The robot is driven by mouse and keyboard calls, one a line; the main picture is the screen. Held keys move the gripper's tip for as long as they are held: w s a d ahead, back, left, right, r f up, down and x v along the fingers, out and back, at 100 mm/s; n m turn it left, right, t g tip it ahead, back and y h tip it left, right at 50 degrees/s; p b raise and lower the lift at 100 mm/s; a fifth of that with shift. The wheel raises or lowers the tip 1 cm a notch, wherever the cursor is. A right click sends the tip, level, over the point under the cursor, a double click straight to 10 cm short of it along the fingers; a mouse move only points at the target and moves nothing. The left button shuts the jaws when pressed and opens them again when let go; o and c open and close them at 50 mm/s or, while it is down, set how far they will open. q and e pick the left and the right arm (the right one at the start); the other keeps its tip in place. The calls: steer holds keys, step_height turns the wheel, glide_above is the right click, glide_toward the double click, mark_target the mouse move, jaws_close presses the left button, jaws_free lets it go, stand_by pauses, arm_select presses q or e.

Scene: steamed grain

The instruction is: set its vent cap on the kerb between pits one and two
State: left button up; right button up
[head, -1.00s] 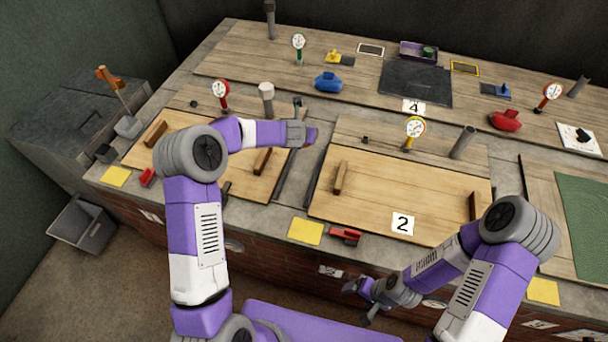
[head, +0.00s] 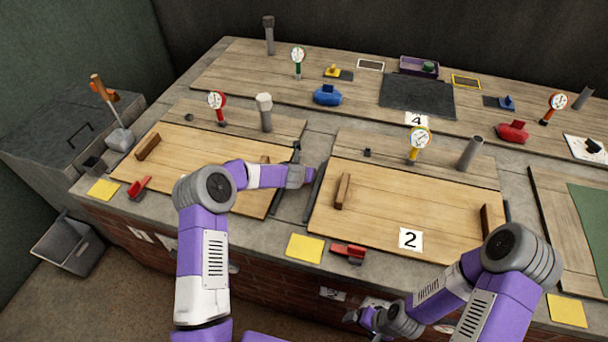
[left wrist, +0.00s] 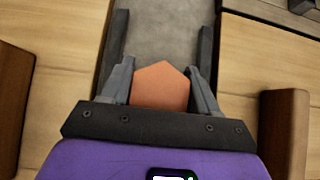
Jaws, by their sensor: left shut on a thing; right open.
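The vent cap (left wrist: 162,86), an orange-brown angular piece, sits between the two fingers of my left gripper (left wrist: 160,78) in the left wrist view. In the head view my left gripper (head: 308,176) is over the grey kerb (head: 290,205) between the left pit's boards and the boards marked 2 (head: 410,205); the cap is hidden there. The wrist view shows the kerb (left wrist: 165,30) beyond the cap, flanked by dark rails. I cannot tell whether the cap touches the kerb. My right gripper (head: 365,318) is open and low in front of the bench.
Wooden handles (head: 343,190) stand up from the boards. Vent pipes (head: 265,112) and dial gauges (head: 217,103) stand behind the pits. A red clamp-like piece (head: 348,252) and a yellow card (head: 305,248) lie on the front ledge.

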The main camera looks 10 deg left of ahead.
arm_select(q)
steer(key=shift+r, duration=0.15)
steer(key=shift+s+f+b, duration=0.1)
steer(key=shift+f+b, duration=0.4)
steer(key=shift+f, duration=0.1)
steer(key=o, duration=0.7)
steer(key=shift+o, duration=0.3)
steer(key=shift+s+f, duration=0.1)
steer(key=shift+a+r+p, duration=0.15)
steer(key=shift+r+p, duration=0.45)
steer(key=shift+p, duration=0.15)
steer(key=p+v, duration=0.1)
steer(key=v, duration=1)
steer(key=shift+s+r, duration=0.15)
steer(key=shift+r, duration=0.25)
